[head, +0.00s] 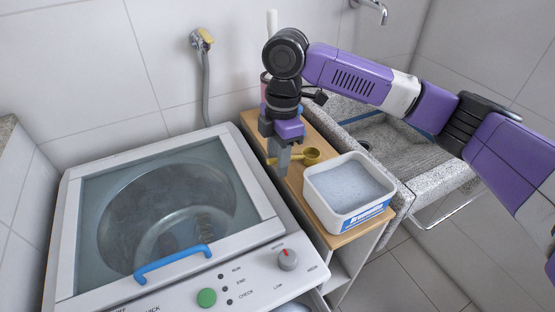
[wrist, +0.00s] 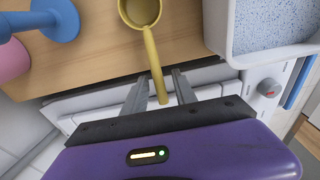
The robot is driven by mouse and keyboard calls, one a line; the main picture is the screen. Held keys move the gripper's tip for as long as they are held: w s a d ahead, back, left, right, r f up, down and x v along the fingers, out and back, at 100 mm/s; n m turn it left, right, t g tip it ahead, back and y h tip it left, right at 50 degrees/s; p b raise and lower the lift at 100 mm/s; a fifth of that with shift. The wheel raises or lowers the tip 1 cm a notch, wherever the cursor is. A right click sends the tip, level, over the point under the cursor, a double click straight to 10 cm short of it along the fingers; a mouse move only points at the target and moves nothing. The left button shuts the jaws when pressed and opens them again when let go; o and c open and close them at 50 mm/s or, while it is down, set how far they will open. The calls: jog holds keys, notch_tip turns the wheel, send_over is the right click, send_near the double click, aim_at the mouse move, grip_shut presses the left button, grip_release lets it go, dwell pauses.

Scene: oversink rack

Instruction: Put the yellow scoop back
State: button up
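The yellow scoop (head: 311,156) lies on or just above the wooden shelf top, its round cup up and its handle pointing left. In the wrist view the scoop (wrist: 149,45) has its cup at the top edge and its handle running down between my fingers. My gripper (head: 279,165) points down at the shelf's left edge, around the handle. In the wrist view my gripper (wrist: 161,76) shows a gap beside the handle, so the fingers look open. The white tub (head: 350,200) of pale blue speckled powder stands right of the scoop; it also shows in the wrist view (wrist: 226,40).
A washing machine (head: 50,235) with a blue lid handle (head: 172,263) stands left of the narrow wooden shelf (head: 322,235). A granite sink (head: 405,155) is at right. A blue stemmed object (wrist: 52,18) and a pink one (wrist: 12,60) stand on the shelf.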

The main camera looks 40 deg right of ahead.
notch_tip(320, 180, up, 12)
jog(key=d+p, duration=0.1)
dwell(0.4)
jog(key=shift+d, duration=0.1)
dwell(0.4)
